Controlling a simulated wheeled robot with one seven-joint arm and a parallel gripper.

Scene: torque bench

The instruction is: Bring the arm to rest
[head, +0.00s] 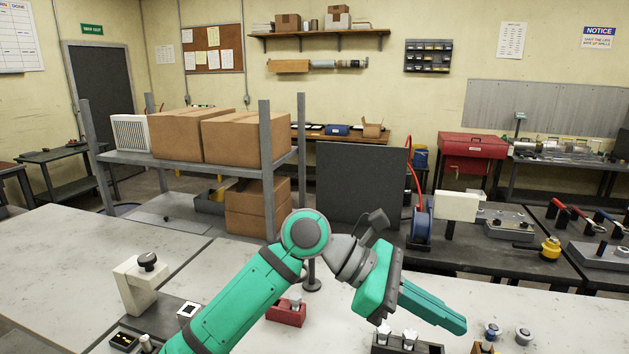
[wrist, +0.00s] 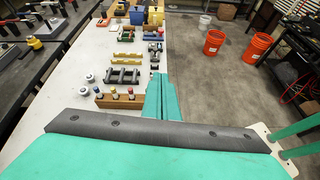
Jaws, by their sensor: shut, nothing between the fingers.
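My gripper (head: 440,311) is at the end of my green arm, in the air over the right part of the white bench (head: 70,255). Its green fingers are together, with nothing between them. In the wrist view my gripper (wrist: 158,82) points along the bench, near its edge. A wooden block with several colored pegs (wrist: 119,100) is on the bench to the left of the fingers. A dark rack (wrist: 124,75) lies beyond it. In the head view a red block (head: 286,315) stands on the bench close to my arm.
Round grey pieces (head: 524,335) stand at the right of the bench. A metal shelf (head: 180,160) with cardboard boxes and a dark panel (head: 361,183) are behind it. Orange buckets (wrist: 258,49) stand on the floor. The left of the bench has bare room.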

